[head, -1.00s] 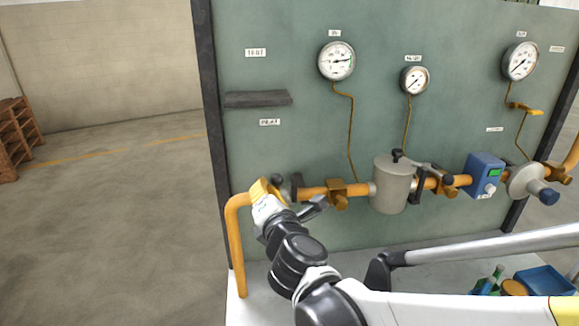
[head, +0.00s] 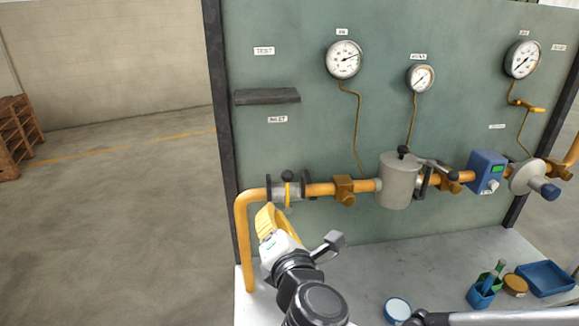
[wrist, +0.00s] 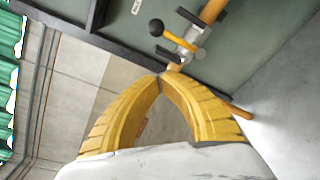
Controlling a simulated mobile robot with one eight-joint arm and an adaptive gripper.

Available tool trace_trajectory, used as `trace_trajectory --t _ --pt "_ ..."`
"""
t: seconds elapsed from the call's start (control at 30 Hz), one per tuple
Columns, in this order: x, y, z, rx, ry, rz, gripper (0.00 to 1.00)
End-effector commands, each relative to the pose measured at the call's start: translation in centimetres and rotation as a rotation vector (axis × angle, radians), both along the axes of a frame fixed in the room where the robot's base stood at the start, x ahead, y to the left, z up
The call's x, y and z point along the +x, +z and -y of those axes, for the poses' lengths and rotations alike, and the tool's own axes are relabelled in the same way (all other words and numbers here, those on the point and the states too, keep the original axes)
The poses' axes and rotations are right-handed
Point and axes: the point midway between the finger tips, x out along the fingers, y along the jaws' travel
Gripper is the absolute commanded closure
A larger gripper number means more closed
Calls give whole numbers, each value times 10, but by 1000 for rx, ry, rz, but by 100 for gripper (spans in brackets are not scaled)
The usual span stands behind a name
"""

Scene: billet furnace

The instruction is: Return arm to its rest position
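My gripper (head: 268,216) has yellow fingers. It is in front of the orange pipe's left end, just below the inlet valve (head: 287,191). In the wrist view my gripper (wrist: 160,76) has its two curved fingers meeting at the tips, with nothing held between them. The valve, with its yellow lever and black knob (wrist: 156,28), appears beyond the fingertips in the wrist view. The gripper appears apart from it. My arm reaches up from the bottom of the head view.
The orange pipe (head: 242,240) runs along the green panel, with a grey canister (head: 398,182) and a blue box (head: 487,171) on it. The floor at left is open.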

Motion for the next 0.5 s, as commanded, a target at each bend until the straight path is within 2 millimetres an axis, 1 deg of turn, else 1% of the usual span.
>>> trace_trajectory --t 0.07,0.13,0.17,0.2,0.27,0.3,0.37,0.4,0.47,0.5 --pt "3 -1 18 54 -47 -39 100" --pt "9 -4 50 165 -138 -114 100" --pt "11 -7 67 234 -191 -157 100" --pt "13 -12 96 345 -278 -223 100" --pt "9 -22 142 544 -431 -331 100" --pt "2 -32 173 696 -544 -403 100" --pt "-17 -47 215 937 -721 -505 100" --pt "-33 -58 236 1097 -835 -567 100" --pt "-58 -71 258 1321 -988 -641 100" --pt "-74 -79 267 1455 -1078 -683 100"
